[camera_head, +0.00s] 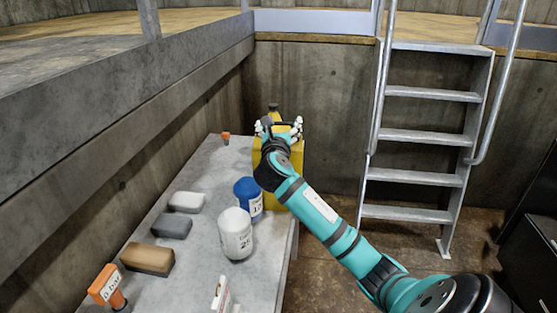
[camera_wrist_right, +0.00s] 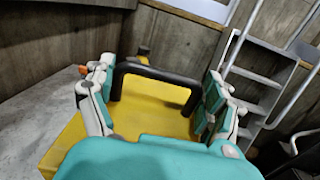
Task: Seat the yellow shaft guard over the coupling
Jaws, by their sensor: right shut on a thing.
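The yellow shaft guard (camera_head: 299,150), a yellow body with a black bar handle, is at the far right edge of the grey table. It fills the middle of the right wrist view (camera_wrist_right: 150,118), with the black handle (camera_wrist_right: 158,72) across its top. My right gripper (camera_head: 280,127) is over its top, fingers on either side of the handle, shut on it. My arm hides part of the guard, and I cannot tell whether it rests on the table or is lifted. A dark-capped piece (camera_head: 273,107) shows just behind it. I cannot make out the coupling. My left gripper is out of view.
The table (camera_head: 200,259) holds a blue container (camera_head: 246,187), a white container (camera_head: 235,236), several blocks along the left, and an orange-topped item (camera_head: 107,284). A concrete wall runs along the left. A metal ladder (camera_head: 425,136) stands right, with open floor before it.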

